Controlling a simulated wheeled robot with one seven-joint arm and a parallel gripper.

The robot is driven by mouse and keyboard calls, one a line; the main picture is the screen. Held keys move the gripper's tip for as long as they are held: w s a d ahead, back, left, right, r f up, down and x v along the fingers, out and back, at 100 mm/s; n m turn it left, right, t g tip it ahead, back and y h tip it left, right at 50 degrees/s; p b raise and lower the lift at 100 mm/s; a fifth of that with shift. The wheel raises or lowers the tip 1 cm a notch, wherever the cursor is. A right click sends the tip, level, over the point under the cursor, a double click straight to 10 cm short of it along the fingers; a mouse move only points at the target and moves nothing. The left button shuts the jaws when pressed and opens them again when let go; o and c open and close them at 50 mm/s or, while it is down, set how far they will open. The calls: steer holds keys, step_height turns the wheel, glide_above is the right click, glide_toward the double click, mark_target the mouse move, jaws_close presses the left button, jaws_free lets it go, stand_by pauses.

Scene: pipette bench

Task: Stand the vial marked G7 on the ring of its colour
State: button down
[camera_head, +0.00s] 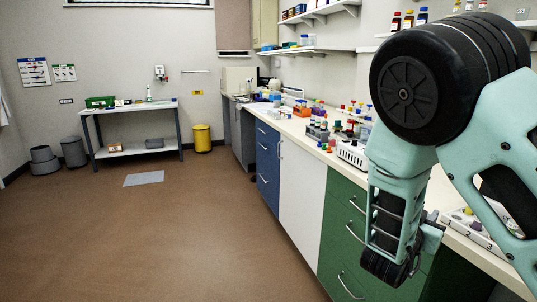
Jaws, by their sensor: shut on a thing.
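My gripper (432,238) is at the lower right, at the end of my teal arm, by the front edge of the bench. My own arm links largely hide it. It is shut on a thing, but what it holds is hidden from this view. Several small vials or bottles with coloured caps stand on the bench, some in a grey rack (317,131). They are too small for me to read a G7 mark. I cannot make out any coloured ring.
The long white bench top (296,128) runs away along the right wall. A white numbered holder (478,229) with coloured caps lies partly behind my arm. A white device (352,154) stands near the bench edge. Green drawers (341,227) lie below. The brown floor (200,235) is open at left.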

steer(key=s+a+f+n+t+y, duration=0.1)
steer(key=s+f+n+t+y, duration=0.1)
steer(key=f, duration=0.5)
steer(key=s+a+f+n+t+y+p, duration=0.1)
steer(key=s+f+n+t+y, duration=0.1)
steer(key=s+f+n+y, duration=0.2)
steer(key=s+a+f+n+t+y+p, duration=0.1)
steer(key=s+a+f+n+t+y, duration=0.1)
steer(key=f+y, duration=0.5)
steer(key=shift+s+f+n+y, duration=0.3)
steer(key=shift+s+f+n, duration=0.55)
steer(key=shift+f, duration=0.95)
steer(key=shift+a, duration=0.1)
